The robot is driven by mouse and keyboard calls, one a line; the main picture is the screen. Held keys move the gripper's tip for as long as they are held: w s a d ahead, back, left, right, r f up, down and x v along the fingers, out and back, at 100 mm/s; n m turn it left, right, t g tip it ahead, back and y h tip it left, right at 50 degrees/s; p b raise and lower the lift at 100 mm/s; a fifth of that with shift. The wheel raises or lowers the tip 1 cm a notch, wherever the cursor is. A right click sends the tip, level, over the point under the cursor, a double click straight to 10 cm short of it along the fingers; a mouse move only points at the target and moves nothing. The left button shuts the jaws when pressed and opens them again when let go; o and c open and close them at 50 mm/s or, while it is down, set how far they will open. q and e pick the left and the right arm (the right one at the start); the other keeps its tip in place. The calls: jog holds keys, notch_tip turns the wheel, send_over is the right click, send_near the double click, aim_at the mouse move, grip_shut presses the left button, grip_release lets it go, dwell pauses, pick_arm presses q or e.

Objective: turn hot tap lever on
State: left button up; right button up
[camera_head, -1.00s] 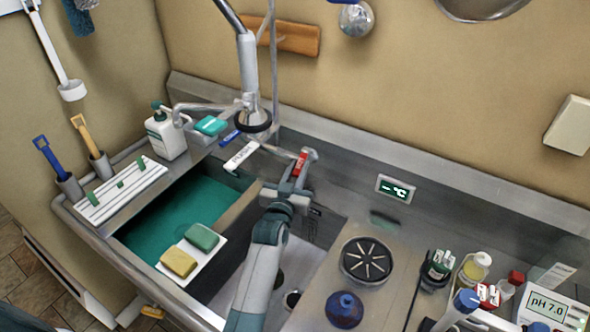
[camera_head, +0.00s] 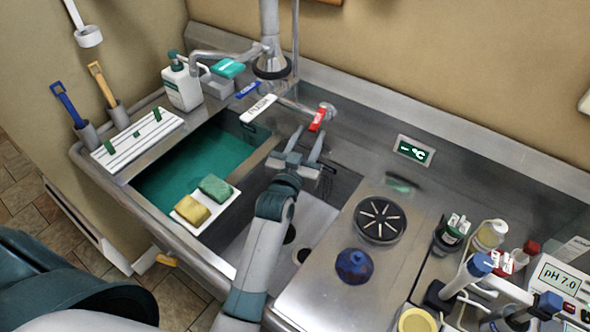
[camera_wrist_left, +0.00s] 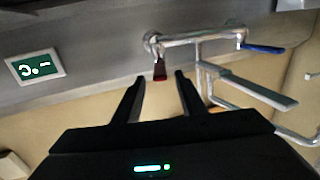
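The hot tap lever (camera_head: 318,118) is a short red handle at the right end of the wall mixer tap. My left gripper (camera_head: 309,136) is in front of and below it, fingers apart and pointing toward it. In the left wrist view, the red lever (camera_wrist_left: 159,70) hangs from the tap body between and just beyond the open fingertips (camera_wrist_left: 160,80), with nothing gripped. I see no clear contact. The blue lever (camera_head: 247,89) is at the tap's other end; it also shows in the wrist view (camera_wrist_left: 262,48). My right gripper is not in view.
A white PUSH-marked bar (camera_head: 258,108) juts out left of the red lever. A °C display (camera_head: 414,150) is on the back panel to the right. The teal-filled basin (camera_head: 190,170) lies left, and a pH meter (camera_head: 560,283) and bottles crowd the right.

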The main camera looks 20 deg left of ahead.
pick_arm(q)
jog(key=s+b, duration=0.3)
jog(key=s, duration=0.8)
jog(key=shift+s+d, duration=0.25)
jog(key=shift+d, duration=0.1)
